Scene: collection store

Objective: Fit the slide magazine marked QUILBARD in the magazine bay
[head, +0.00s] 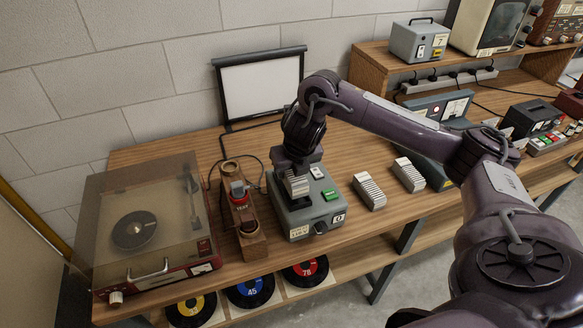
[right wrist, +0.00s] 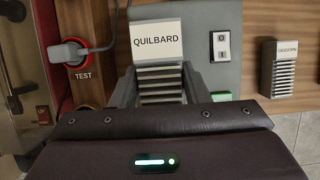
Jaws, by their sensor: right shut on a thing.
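The slide magazine marked QUILBARD (right wrist: 158,72), ribbed and pale with a white label, is between the fingers of my right gripper (right wrist: 161,92) in the right wrist view. In the head view the right gripper (head: 297,177) points down and is shut on the magazine (head: 298,187), at the left part of the grey projector's top (head: 318,212). The magazine bay is hidden behind the magazine and gripper. I cannot tell whether the magazine is seated in it or just above. My left gripper is not in view.
Two other ribbed magazines (head: 369,191) (head: 408,174) lie on the bench right of the projector. A wooden stand with a red TEST socket and grey plug (head: 238,190) is close on the left, then a record player (head: 145,225). A small screen (head: 262,85) stands behind.

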